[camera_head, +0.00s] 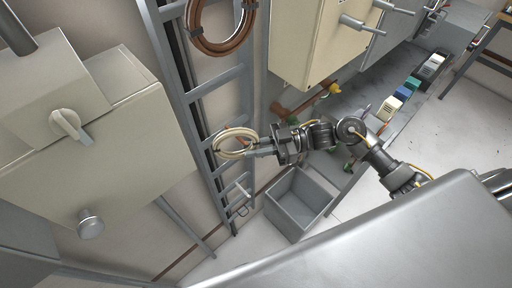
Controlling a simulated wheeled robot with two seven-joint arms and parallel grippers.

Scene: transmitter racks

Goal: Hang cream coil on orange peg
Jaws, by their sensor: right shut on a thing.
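The cream coil (221,152) is a ring of wound cable in front of the grey ladder-like rack in the middle of the camera_head view. My right gripper (260,150) reaches in from the right and is shut on the coil's right side. A thin orange peg (240,131) shows at the upper part of the coil's ring. I cannot tell whether the peg passes through the ring or lies behind it. My left gripper is out of view.
A brown coil (194,28) hangs higher on the rack (216,82). A grey open bin (291,217) stands on the floor below my right gripper. A beige cabinet with a knob (130,135) is at left, another beige cabinet (305,45) at upper right.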

